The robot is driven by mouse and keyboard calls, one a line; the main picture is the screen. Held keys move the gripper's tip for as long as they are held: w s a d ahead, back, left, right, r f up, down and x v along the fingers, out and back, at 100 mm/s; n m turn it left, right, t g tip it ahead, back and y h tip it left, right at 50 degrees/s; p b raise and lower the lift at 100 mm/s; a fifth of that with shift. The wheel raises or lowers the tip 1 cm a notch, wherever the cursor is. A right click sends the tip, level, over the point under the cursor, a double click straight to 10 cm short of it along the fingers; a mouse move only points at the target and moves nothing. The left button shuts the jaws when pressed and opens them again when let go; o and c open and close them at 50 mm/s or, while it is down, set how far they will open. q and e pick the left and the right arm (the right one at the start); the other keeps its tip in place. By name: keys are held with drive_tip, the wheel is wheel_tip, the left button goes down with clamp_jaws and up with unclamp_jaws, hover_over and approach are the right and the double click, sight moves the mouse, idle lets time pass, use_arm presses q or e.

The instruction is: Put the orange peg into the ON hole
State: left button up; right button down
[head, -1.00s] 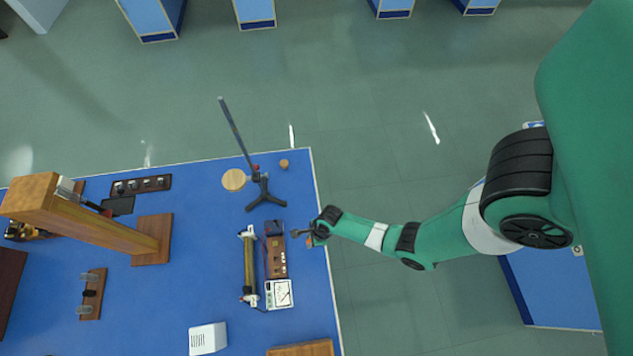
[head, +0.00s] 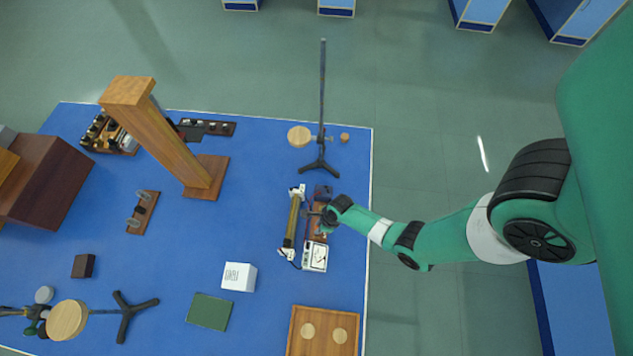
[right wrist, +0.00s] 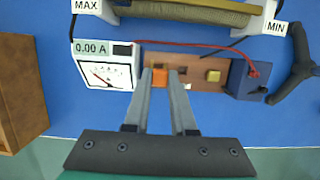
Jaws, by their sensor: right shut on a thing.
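The orange peg (right wrist: 159,77) is between the fingertips of my right gripper (right wrist: 163,72), which is shut on it. Peg and fingertips are over the brown wooden board (right wrist: 219,88); I cannot tell whether the peg touches it or sits in a hole. The ON hole cannot be made out. A small white mark shows beside the right fingertip, too small to read. In the head view my right gripper (head: 321,214) reaches over the board (head: 318,231) from the right.
An ammeter (right wrist: 104,66) reading 0.00 A adjoins the board's left end. A rheostat (right wrist: 190,11) marked MAX and MIN lies beyond. A red wire (right wrist: 200,44) runs between them. A dark block (right wrist: 246,79) and stand leg (right wrist: 294,65) are at right.

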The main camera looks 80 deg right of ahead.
drive_tip(key=shift+f+b, duration=3.2)
drive_tip(key=shift+f, duration=0.05)
drive_tip(key=c, duration=0.7)
unclamp_jaws()
drive_tip(key=shift+o, duration=0.2)
drive_tip(key=p+v, duration=1)
drive_tip(key=v, duration=0.1)
drive_tip(key=shift+r+p, duration=0.35)
drive_tip(key=shift+p, duration=0.05)
drive_tip(key=shift+s, duration=0.15)
